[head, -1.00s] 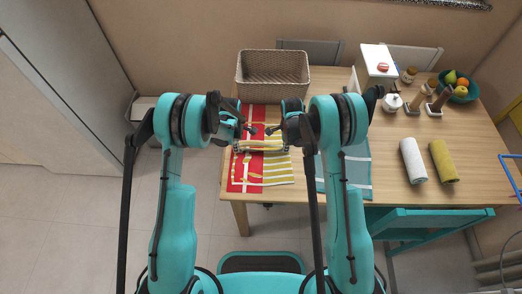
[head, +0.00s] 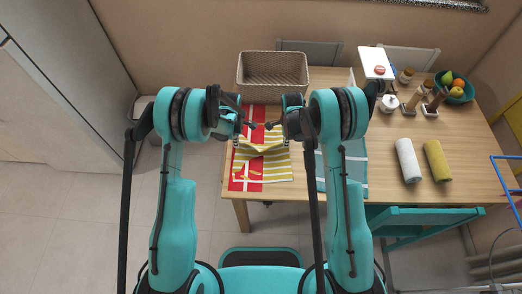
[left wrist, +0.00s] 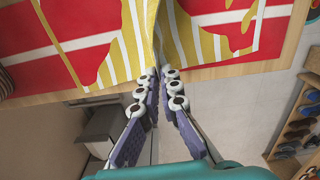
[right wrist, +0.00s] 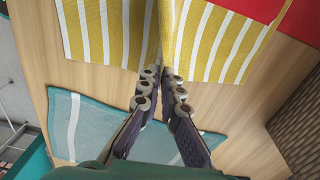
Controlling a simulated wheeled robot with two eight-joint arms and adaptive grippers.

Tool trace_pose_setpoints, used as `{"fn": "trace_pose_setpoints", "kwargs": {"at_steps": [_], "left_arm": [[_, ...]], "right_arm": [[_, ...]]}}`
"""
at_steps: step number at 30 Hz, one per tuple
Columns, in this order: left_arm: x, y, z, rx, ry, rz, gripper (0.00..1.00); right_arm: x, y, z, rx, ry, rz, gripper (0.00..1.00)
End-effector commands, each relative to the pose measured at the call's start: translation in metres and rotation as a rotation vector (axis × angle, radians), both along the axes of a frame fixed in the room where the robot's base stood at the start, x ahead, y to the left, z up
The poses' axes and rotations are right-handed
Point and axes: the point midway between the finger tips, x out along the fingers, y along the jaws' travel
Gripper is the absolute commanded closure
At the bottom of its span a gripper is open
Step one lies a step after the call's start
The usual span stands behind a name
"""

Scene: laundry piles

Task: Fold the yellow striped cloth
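The yellow and white striped cloth (head: 265,168) lies on a red placemat with white lines (head: 247,185) near the table's front left. Its far part is raised in a ridge between my grippers, with a sag in the middle. My left gripper (head: 238,139) is at the ridge's left end; in the left wrist view its fingertips (left wrist: 160,72) are close together on a pinched fold of cloth. My right gripper (head: 287,138) is at the right end; in the right wrist view its fingertips (right wrist: 163,73) pinch another fold. The arms partly hide the contact in the head view.
A wicker basket (head: 272,70) stands behind the cloth. A teal placemat (head: 352,172) lies to the right, partly behind my right arm. White (head: 408,160) and yellow (head: 437,160) rolled cloths lie further right. A teal chair (head: 425,220) stands at the front edge.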

Motion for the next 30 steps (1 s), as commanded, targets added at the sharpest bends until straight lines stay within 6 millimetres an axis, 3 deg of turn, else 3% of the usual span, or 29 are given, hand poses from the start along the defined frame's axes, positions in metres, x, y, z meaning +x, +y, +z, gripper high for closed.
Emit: {"fn": "trace_pose_setpoints", "kwargs": {"at_steps": [8,30], "left_arm": [[0.0,0.0,0.032,0.0,0.0,0.0,1.0],[0.0,-0.001,0.157,0.0,0.0,0.0,1.0]], "right_arm": [[0.0,0.0,0.032,0.0,0.0,0.0,1.0],[0.0,0.001,0.158,0.0,0.001,0.0,1.0]]}}
